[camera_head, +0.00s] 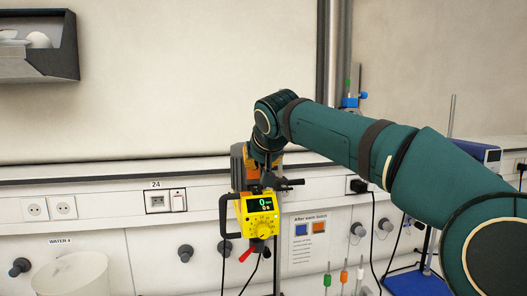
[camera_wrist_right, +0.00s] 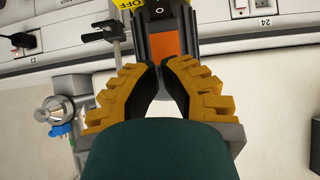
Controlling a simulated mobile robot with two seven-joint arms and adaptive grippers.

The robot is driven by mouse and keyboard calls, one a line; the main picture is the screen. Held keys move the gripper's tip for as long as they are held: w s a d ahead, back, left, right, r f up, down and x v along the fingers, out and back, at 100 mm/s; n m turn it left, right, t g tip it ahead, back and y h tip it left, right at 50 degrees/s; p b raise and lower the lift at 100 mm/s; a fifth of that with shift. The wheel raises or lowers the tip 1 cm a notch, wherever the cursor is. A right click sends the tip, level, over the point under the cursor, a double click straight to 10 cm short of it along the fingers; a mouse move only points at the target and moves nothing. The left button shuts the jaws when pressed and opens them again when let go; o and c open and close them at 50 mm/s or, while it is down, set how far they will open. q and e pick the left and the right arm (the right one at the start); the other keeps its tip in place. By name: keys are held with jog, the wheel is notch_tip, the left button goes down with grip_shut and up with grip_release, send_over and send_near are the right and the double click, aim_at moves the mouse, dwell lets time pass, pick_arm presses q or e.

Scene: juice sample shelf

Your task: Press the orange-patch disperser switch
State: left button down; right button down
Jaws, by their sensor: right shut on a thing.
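The disperser (camera_head: 237,165) stands upright at the wall bench in the head view, with a dark grey housing and a yellow control box (camera_head: 259,216) showing a lit display, a dial and a red lever. In the right wrist view its dark housing carries an orange patch (camera_wrist_right: 175,43), with a yellow "OFF" label beyond it. My wrist hides part of the housing in the head view. My left gripper is out of view.
A white bucket (camera_head: 80,275) stands at lower left. A notice (camera_head: 308,243) with blue and orange squares is right of the disperser. Upright coloured-tip tools (camera_head: 344,278) and a blue-based stand (camera_head: 413,283) stand further right. Cables hang nearby.

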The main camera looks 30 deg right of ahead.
aim_at(258, 188)
jog(key=shift+w+d+f, duration=0.1)
jog(key=shift+w+f, duration=0.15)
jog(key=shift+f, duration=0.9)
jog(key=shift+w+d+f, duration=0.1)
jog(key=shift+w+f, duration=0.15)
jog(key=shift+f, duration=0.85)
jog(key=shift+b, duration=0.35)
jog(key=shift+w+f+b, duration=0.2)
jog(key=shift+f+b, duration=0.35)
jog(key=shift+b, duration=0.1)
jog(key=shift+r, duration=0.1)
jog(key=shift+s, duration=0.1)
